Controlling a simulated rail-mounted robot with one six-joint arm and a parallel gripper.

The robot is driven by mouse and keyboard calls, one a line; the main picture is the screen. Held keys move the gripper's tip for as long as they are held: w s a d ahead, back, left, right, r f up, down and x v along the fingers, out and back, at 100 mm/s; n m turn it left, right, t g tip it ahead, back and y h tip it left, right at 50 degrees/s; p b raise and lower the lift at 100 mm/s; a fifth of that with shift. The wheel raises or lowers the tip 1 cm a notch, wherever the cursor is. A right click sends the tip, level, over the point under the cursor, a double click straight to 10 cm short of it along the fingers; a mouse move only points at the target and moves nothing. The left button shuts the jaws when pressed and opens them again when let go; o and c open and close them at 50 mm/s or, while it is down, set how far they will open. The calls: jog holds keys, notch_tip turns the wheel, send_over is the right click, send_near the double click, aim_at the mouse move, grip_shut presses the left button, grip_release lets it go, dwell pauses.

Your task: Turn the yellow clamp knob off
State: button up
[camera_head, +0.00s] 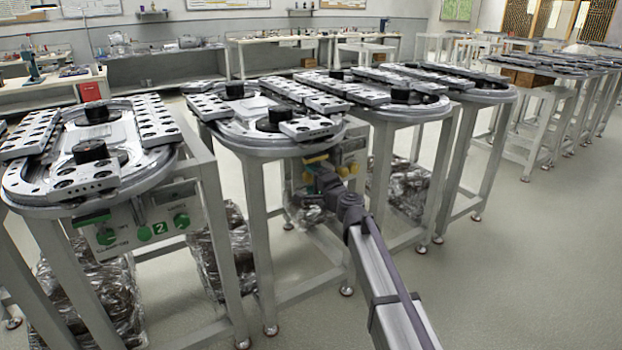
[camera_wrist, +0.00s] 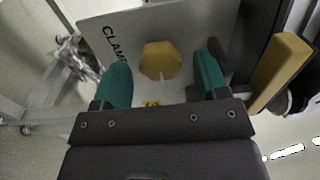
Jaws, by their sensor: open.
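The yellow clamp knob (camera_wrist: 160,61) shows in the wrist view. It is a faceted yellow knob on a grey panel (camera_wrist: 108,22) with the partly covered word "CLAMP" beside it. A short pale mark sits on its lower edge. My gripper (camera_wrist: 164,62) is open, with one teal finger on each side of the knob and a visible gap on both sides. In the head view my gripper (camera_head: 322,182) is at the front of the second ring track table, below its top. I cannot clearly pick out the knob there.
A yellow bar (camera_wrist: 280,72) stands close to the right finger in the wrist view. The ring track (camera_head: 268,125) lies above my gripper, with table legs around it. A panel with green knobs (camera_head: 145,222) hangs on the left table. The floor at right is clear.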

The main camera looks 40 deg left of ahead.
jog(key=v, duration=0.9)
jog(key=shift+d, duration=0.2)
jog(key=shift+s, duration=0.1)
jog(key=s+d+f+n+g+h, duration=0.55)
jog(key=s+d+f+n, duration=0.3)
jog(key=d, duration=0.35)
jog(key=s+d+f+m+h, duration=0.2)
jog(key=d+f+h, duration=0.15)
jog(key=d, duration=1.35)
jog(key=s+d+f+m+h, duration=0.15)
jog(key=d+h, duration=0.25)
jog(key=d, duration=1.3)
jog(key=s+d+f+m+h, duration=0.2)
jog(key=d+f+h, duration=0.2)
jog(key=d, duration=1.3)
notch_tip(320, 180, up, 33)
jog(key=a+p, duration=0.1)
jog(key=p, duration=3.1)
jog(key=shift+n, duration=0.3)
